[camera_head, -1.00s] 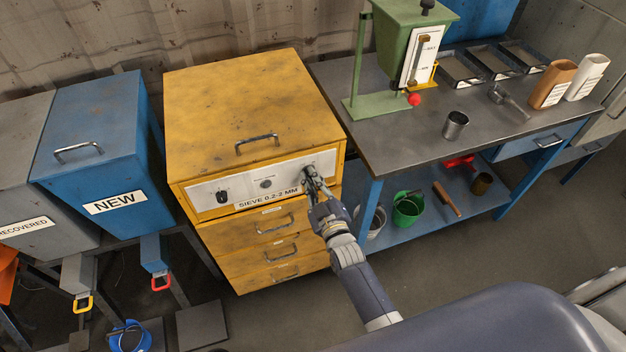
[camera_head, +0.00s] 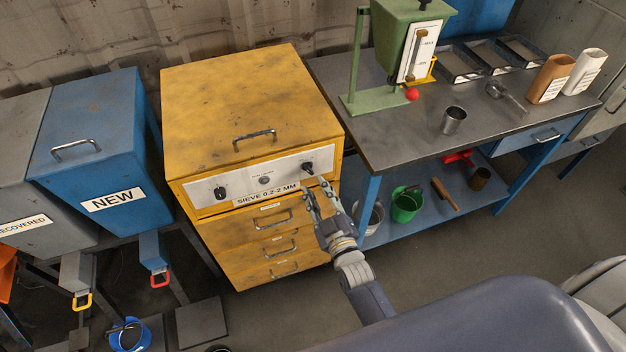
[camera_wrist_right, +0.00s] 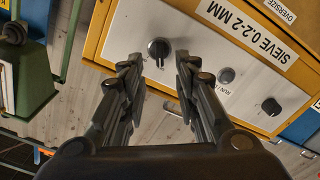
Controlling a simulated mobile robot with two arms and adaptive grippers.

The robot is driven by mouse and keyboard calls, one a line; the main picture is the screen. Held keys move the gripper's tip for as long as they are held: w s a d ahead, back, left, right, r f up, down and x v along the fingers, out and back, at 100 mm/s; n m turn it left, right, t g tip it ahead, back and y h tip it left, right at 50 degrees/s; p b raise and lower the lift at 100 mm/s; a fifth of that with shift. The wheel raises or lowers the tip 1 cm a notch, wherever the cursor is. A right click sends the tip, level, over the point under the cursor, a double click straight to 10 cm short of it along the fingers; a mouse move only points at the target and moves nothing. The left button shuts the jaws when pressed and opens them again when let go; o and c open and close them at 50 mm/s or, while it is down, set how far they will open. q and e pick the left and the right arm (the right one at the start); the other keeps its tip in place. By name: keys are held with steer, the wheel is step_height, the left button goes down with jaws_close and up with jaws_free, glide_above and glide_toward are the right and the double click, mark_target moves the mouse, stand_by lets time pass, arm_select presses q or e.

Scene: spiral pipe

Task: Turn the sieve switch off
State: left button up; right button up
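The yellow sieve cabinet (camera_head: 250,110) stands in the middle of the head view, with a white control panel (camera_head: 285,176) on its front. The panel has a black knob at its right end (camera_head: 308,168), another at its left end (camera_head: 221,193), and a small round run lamp (camera_head: 264,180) between them. My right gripper (camera_head: 318,188) is open and empty, just below and in front of the right knob, apart from it. In the right wrist view the near knob (camera_wrist_right: 159,48) shows beyond and between the open fingers (camera_wrist_right: 158,75). The left gripper is not in view.
A grey-topped workbench (camera_head: 400,140) with a green hopper (camera_head: 405,40) and metal cup (camera_head: 453,120) stands to the right. A blue NEW bin (camera_head: 90,150) stands to the left. Floor in front of the cabinet is partly free.

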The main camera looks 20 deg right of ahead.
steer(key=s, duration=0.6)
steer(key=shift+s, duration=0.25)
steer(key=shift+d+f, duration=0.1)
